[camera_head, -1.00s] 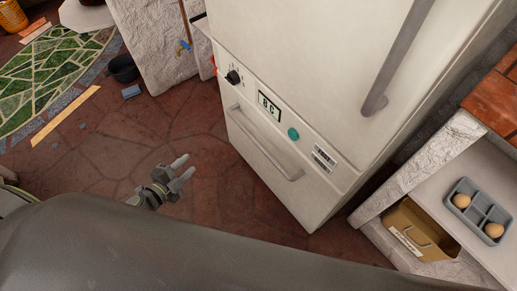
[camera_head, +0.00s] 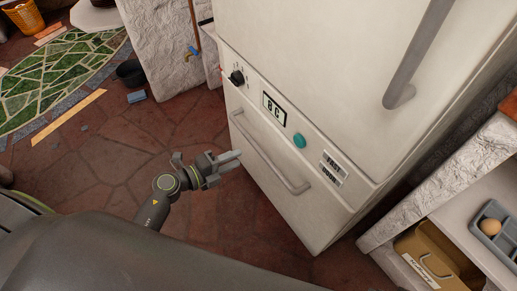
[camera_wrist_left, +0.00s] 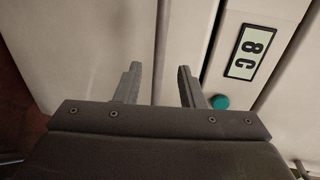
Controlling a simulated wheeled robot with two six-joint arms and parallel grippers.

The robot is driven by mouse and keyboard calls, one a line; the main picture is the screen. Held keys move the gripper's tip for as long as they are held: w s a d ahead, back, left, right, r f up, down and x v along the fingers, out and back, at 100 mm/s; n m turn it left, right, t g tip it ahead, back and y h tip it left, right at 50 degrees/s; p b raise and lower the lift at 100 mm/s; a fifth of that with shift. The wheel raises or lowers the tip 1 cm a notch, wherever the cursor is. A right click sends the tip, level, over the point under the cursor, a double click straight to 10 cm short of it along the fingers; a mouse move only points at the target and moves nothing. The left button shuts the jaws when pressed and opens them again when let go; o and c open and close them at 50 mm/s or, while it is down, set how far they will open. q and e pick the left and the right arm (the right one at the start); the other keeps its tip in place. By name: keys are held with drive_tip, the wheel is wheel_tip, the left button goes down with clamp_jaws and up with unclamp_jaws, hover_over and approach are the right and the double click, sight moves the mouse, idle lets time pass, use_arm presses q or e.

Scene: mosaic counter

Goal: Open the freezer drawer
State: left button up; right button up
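The freezer drawer (camera_head: 258,165) is the lower front of the white fridge and looks shut. Its long grey bar handle (camera_head: 268,154) runs slantwise across the drawer front. My left gripper (camera_head: 238,157) is in front of the drawer, just left of the handle, fingers pointing at it. In the left wrist view, the two fingers of the left gripper (camera_wrist_left: 160,83) are apart, with a pale upright bar, seemingly the handle (camera_wrist_left: 161,45), between them. I cannot tell whether they touch it. My right gripper is not in view.
Above the drawer, a panel carries a black knob (camera_head: 237,77), an "8 C" display (camera_head: 274,109) and a teal button (camera_head: 299,140). The upper door has a grey handle (camera_head: 418,52). A stone counter (camera_head: 425,205) stands right. Red stone floor (camera_head: 110,160) is open at left.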

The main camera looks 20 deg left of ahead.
sight(256, 149)
use_arm(q)
drive_tip(key=b+x, duration=0.1)
drive_tip(key=x, duration=0.7)
drive_tip(key=shift+w+d+f, duration=0.15)
drive_tip(key=shift+w, duration=0.15)
drive_tip(key=shift+w+d+b, duration=0.25)
drive_tip(key=shift+w+b, duration=0.05)
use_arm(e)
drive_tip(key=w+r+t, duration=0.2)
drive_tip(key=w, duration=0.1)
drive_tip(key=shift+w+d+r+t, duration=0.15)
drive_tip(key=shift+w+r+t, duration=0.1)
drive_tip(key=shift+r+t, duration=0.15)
use_arm(q)
clamp_jaws()
